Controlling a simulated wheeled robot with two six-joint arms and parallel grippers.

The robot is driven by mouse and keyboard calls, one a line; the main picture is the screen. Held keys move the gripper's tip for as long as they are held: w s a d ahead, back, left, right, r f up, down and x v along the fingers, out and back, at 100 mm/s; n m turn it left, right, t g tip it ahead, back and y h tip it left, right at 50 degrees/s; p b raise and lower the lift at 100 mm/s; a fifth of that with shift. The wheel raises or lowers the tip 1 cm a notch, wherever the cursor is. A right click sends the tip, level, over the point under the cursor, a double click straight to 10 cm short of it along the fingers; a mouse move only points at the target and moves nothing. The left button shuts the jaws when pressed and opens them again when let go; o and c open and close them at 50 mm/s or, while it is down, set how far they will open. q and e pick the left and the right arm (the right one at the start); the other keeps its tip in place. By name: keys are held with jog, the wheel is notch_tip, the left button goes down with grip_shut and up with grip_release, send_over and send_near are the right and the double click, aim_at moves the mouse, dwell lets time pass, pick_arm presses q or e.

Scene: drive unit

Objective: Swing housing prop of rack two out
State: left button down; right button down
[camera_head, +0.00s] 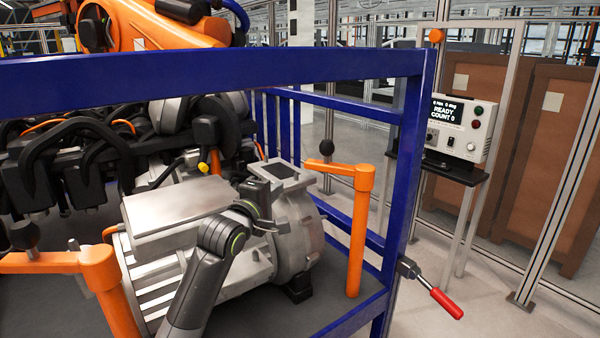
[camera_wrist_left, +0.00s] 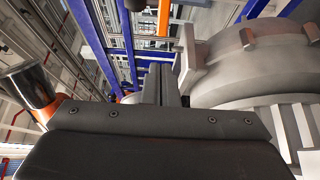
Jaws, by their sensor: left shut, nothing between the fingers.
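An orange prop (camera_head: 360,220) stands upright at the right end of the rack, its short arm reaching left to a black knob (camera_head: 326,147). A second orange prop (camera_head: 105,280) stands at the lower left, its arm also reaching left to a black knob. The grey metal housing (camera_head: 180,215) lies between them. My left gripper (camera_head: 272,227) is shut and empty, in front of the housing and left of the right prop, apart from it. In the left wrist view the closed fingers (camera_wrist_left: 162,85) point toward an orange prop (camera_wrist_left: 163,18), with the housing (camera_wrist_left: 255,65) at right. My right gripper is not in view.
A blue rack frame (camera_head: 405,150) surrounds the housing, with a top bar across the view. A red-handled lever (camera_head: 446,303) sticks out from its right post. A control box (camera_head: 460,128) reads READY, COUNT 0. Black clamps and hoses (camera_head: 75,165) crowd the left.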

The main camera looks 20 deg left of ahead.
pick_arm(q)
jog(key=shift+w, duration=0.1)
jog(key=p, duration=0.4)
send_near(305, 164)
jog(key=w, duration=0.5)
jog(key=shift+d, duration=0.4)
jog(key=shift+w+d, duration=0.1)
jog(key=shift+w, duration=0.75)
jog(key=shift+f, duration=0.1)
